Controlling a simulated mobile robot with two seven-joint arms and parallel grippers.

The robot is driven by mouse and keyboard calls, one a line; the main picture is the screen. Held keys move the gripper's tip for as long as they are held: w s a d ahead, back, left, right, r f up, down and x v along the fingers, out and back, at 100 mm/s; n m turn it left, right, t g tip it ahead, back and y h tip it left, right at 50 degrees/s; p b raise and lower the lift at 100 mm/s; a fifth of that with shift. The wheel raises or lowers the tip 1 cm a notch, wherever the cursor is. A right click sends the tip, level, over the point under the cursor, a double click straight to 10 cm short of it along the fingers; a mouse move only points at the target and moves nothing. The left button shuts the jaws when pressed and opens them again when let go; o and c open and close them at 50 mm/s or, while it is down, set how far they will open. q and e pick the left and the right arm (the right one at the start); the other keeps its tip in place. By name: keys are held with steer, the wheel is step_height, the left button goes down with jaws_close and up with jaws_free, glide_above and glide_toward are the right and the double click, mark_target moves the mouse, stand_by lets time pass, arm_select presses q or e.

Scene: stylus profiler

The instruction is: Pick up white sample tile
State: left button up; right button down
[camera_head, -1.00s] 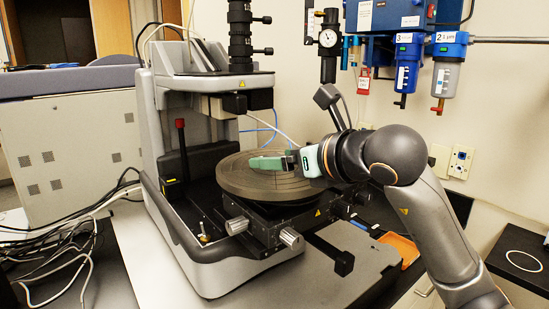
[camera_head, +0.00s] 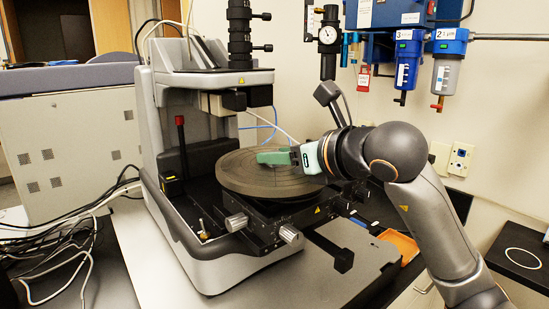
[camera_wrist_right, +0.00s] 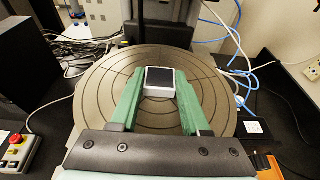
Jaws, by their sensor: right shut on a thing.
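The white sample tile (camera_wrist_right: 160,82) shows in the right wrist view as a small white block with a dark grey top face. It is between the tips of my right gripper's green fingers (camera_wrist_right: 160,84), which are shut on it. In the head view my right gripper (camera_head: 272,157) reaches in from the right over the round brown stage (camera_head: 245,182). The fingers hide the tile there. I cannot tell whether the tile touches the stage or is just above it. My left gripper is not in view.
The profiler's grey frame (camera_head: 159,215) and dark optical column (camera_head: 239,35) stand behind and left of the stage. Stage knobs (camera_head: 290,235) stick out in front. An orange tray (camera_head: 400,244) lies at the right.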

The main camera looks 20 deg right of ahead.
steer(key=shift+r, duration=0.1)
steer(key=shift+r, duration=0.5)
step_height(320, 180, up, 2)
steer(key=shift+s+r+b, duration=0.15)
steer(key=shift+r+b, duration=0.1)
steer(key=shift+b, duration=0.1)
steer(key=s+a+r+b, duration=0.1)
steer(key=s+a+r, duration=0.2)
steer(key=s+r, duration=0.6)
steer(key=s, duration=0.4)
steer(key=shift+s+a+r+b, duration=0.15)
steer(key=shift+a+b, duration=0.1)
steer(key=shift+b, duration=0.15)
steer(key=c, duration=0.9)
jaws_free()
jaws_close()
